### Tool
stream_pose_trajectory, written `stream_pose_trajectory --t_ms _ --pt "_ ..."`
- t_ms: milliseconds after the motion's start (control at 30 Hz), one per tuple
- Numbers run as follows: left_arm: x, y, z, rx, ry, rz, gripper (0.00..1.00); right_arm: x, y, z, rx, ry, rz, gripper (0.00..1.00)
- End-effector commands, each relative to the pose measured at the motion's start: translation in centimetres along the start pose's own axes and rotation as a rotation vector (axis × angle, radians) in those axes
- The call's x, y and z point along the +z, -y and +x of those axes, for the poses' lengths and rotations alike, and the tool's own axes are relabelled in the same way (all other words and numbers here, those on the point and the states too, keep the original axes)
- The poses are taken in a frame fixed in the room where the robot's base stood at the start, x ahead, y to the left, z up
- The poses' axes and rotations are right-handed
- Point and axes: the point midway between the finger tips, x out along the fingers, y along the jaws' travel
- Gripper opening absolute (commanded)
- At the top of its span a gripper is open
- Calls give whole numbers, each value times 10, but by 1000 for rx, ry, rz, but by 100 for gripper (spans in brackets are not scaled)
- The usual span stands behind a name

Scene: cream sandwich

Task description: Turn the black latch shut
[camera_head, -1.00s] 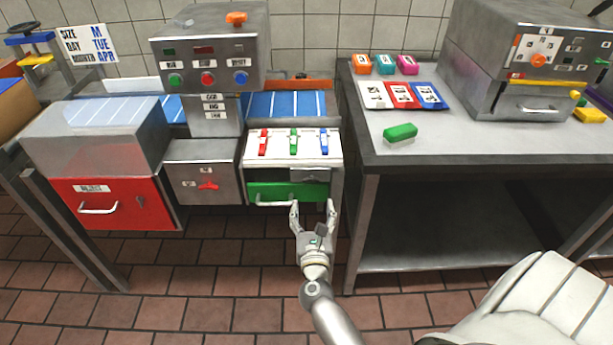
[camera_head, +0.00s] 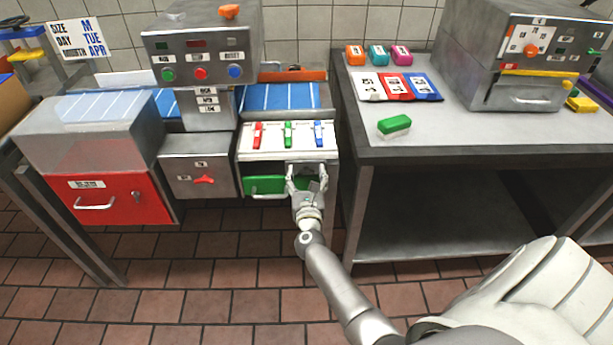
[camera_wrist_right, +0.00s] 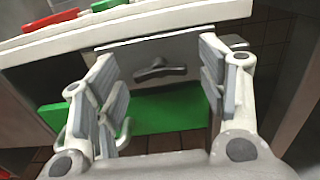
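A small dark latch (camera_wrist_right: 160,70) sits on a grey metal panel (camera_wrist_right: 150,47) in the right wrist view. Its handle lies nearly level, slightly tilted. The panel is on the front of the white unit (camera_head: 290,153), above a green drawer front (camera_head: 262,185). My right gripper (camera_head: 307,172) is in front of this panel in the head view and mostly covers the latch there. In the right wrist view its two fingers are wide apart, one on each side of the latch, with nothing between them. Contact with the panel cannot be told. My left gripper is not in view.
Red, green and blue levers (camera_head: 288,134) stand on top of the white unit.

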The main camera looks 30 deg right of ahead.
Motion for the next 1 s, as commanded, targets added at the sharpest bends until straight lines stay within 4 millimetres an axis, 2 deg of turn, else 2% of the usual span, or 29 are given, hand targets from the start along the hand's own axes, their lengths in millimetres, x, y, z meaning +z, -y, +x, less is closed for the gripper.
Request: stream_pose_trajectory --t_ms 33,333,667,1000 --pt "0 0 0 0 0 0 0 0 0 0 0 0 0 58" --pt "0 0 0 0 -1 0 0 0 0 0 0 0 0 21" --pt "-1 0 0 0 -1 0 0 0 0 0 0 -1 -49 21" --pt "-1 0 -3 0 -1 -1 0 1 -1 0 -1 0 -288 21"
